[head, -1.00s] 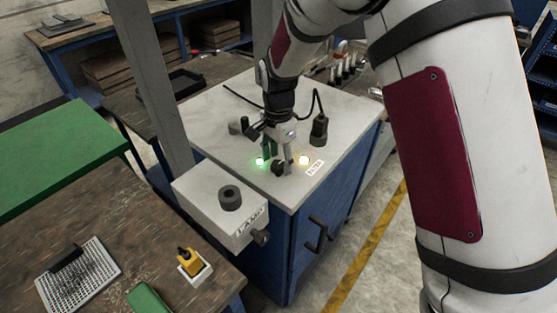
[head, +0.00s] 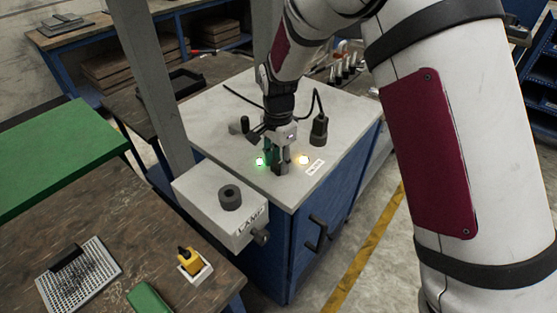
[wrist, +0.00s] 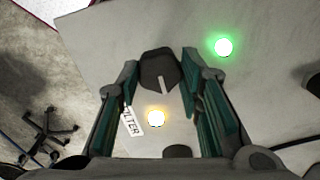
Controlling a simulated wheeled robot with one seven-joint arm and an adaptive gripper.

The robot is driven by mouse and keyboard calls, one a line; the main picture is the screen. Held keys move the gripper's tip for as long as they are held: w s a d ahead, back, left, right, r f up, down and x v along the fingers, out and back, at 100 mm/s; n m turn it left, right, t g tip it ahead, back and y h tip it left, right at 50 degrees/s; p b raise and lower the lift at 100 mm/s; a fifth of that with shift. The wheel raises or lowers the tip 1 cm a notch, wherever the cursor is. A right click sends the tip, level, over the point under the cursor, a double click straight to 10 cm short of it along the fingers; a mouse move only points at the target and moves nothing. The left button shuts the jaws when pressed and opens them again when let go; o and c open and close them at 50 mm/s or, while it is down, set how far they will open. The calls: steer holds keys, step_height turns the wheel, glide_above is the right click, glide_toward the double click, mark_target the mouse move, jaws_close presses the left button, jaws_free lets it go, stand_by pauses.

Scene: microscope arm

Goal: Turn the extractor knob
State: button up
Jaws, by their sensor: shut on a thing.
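A black knob (wrist: 158,68) with a white pointer line stands on the light top of the blue cabinet, between my fingertips in the wrist view. In the head view the knob (head: 279,169) is mostly hidden by my gripper (head: 280,162). My gripper (wrist: 160,72) points down at the cabinet top and is shut on the knob, one green-padded finger on each side. A green light (wrist: 223,47) and a yellow light (wrist: 155,118) glow on the top near the knob. A white label (wrist: 131,121), partly hidden by a finger, ends in "LTER".
A dark upright fitting (head: 319,130) with a cable stands behind my gripper. A grey post (head: 155,80) rises at the left.

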steer(key=n, duration=0.4)
steer(key=shift+b, duration=0.4)
steer(key=n+b, duration=0.1)
steer(key=n, duration=0.3)
steer(key=shift+n, duration=0.4)
steer(key=n+b, duration=0.1)
steer(key=n, duration=0.3)
steer(key=shift+n, duration=0.3)
steer(key=shift+n+b, duration=0.4)
steer(key=shift+n, duration=1.6)
steer(key=o, duration=1.2)
steer(key=shift+c, duration=0.2)
